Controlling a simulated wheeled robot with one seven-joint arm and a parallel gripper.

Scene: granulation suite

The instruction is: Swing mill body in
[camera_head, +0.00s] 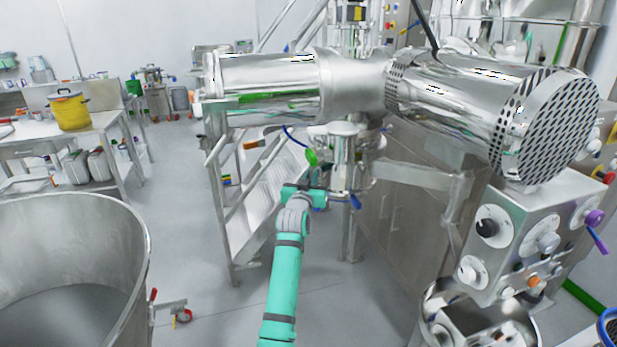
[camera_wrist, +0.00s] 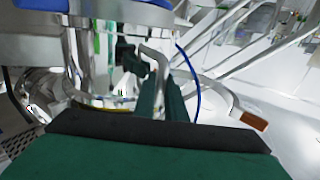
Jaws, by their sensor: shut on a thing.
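The mill body (camera_head: 265,88) is a large shiny steel horizontal cylinder, joined at the right to a motor housing (camera_head: 450,95) with a perforated end. A smaller steel outlet (camera_head: 345,160) hangs beneath its middle. My gripper (camera_head: 312,194) is just left of this lower part, at the end of my teal arm. In the wrist view my gripper (camera_wrist: 160,100) is shut on a bent steel handle (camera_wrist: 152,50), whose rod runs down between the fingers. The handle's far attachment is partly hidden by dark green parts.
A steel support arm (camera_head: 415,176) and a control box with knobs (camera_head: 535,240) stand at the right. Steel steps (camera_head: 265,190) are behind my gripper. A large open bowl (camera_head: 140,250) is at the left.

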